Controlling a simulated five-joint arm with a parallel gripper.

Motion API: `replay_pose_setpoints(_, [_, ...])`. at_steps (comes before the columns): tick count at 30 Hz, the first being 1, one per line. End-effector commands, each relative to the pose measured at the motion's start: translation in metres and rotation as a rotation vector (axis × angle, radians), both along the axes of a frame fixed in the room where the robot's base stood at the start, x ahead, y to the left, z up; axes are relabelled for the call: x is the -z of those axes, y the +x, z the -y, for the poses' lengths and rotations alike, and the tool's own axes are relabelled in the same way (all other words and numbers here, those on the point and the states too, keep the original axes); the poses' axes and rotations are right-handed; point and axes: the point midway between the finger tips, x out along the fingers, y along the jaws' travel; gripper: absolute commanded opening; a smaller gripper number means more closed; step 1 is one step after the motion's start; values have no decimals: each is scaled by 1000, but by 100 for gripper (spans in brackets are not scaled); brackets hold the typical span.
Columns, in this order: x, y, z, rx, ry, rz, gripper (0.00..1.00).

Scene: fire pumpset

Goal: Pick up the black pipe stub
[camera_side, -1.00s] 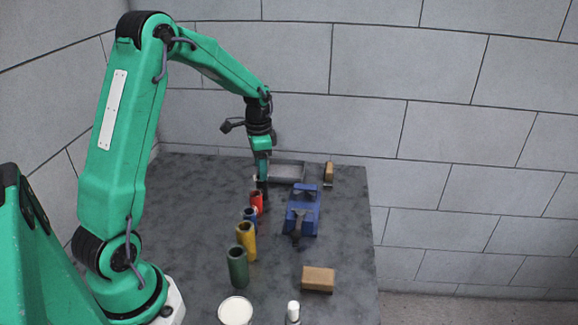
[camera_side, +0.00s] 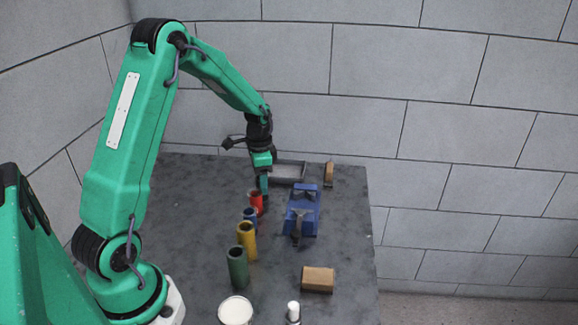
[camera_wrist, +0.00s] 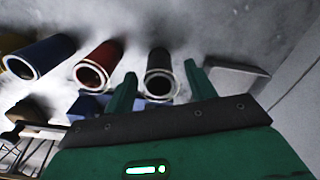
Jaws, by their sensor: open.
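The black pipe stub (camera_wrist: 160,78) shows in the wrist view with its pale-rimmed open end facing the camera. It appears between the two green fingers of my gripper (camera_wrist: 160,70), which are spread apart with nothing held. In the side view my gripper (camera_side: 263,186) points down just behind the red pipe stub (camera_side: 256,203). I cannot pick out the black stub there; the gripper and red stub seem to hide it. I cannot tell whether the fingers touch it.
The red stub (camera_wrist: 97,65) and blue stub (camera_wrist: 38,57) stand beside it, with yellow (camera_side: 246,240) and green (camera_side: 237,267) stubs nearer. A blue vise (camera_side: 303,210) stands right, a grey tray (camera_side: 288,172) behind. Wooden block (camera_side: 318,279) and white can (camera_side: 236,311) are in front.

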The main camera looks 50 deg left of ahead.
Motion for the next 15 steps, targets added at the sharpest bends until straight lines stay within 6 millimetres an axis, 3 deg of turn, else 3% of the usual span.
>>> replay_pose_setpoints(6, [25, -1, 1, 0, -1, -3, 55])
replay_pose_setpoints(15, [31, -1, 1, 0, 0, 0, 55])
